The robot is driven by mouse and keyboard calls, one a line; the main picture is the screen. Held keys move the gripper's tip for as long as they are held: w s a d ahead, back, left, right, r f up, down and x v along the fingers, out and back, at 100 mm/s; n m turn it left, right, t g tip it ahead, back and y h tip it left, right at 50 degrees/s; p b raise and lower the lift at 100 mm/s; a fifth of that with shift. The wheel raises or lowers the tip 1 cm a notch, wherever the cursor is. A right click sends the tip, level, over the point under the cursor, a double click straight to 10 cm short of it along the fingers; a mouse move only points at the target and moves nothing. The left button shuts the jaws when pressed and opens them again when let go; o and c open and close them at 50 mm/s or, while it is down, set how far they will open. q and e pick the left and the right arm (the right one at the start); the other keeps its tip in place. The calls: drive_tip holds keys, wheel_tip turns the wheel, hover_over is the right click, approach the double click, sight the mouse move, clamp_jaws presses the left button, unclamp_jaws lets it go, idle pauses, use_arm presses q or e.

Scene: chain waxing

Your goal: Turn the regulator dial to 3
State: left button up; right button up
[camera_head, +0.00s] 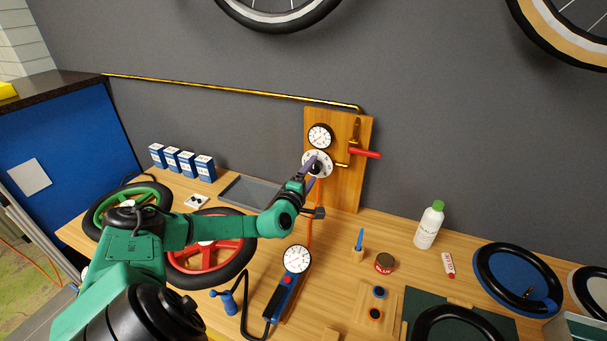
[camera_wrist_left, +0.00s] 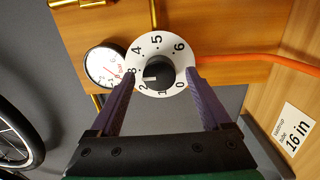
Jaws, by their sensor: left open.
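The regulator dial (camera_head: 317,164) is a white disc numbered 0 to 6 on a wooden wall board (camera_head: 345,190). In the left wrist view, its black knob (camera_wrist_left: 164,75) has a pale mark on the side facing the 2 and 3; I cannot tell its exact setting. My left gripper (camera_head: 312,162) reaches up to the dial. In the left wrist view, the purple fingers of this gripper (camera_wrist_left: 162,76) are open, one on each side of the knob with gaps between, over the dial's rim. My right gripper is out of view.
A round gauge (camera_head: 320,136) sits just above the dial, and a red lever (camera_head: 366,153) is to its right. An orange hose hangs below. The bench holds wheels, a hand-held gauge (camera_head: 297,259), a bottle (camera_head: 429,226) and a grey tray (camera_head: 234,190).

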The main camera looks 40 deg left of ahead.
use_arm(q)
drive_tip(key=b+v, duration=0.1)
drive_tip(key=v, duration=1.3)
drive_tip(key=shift+f, duration=0.1)
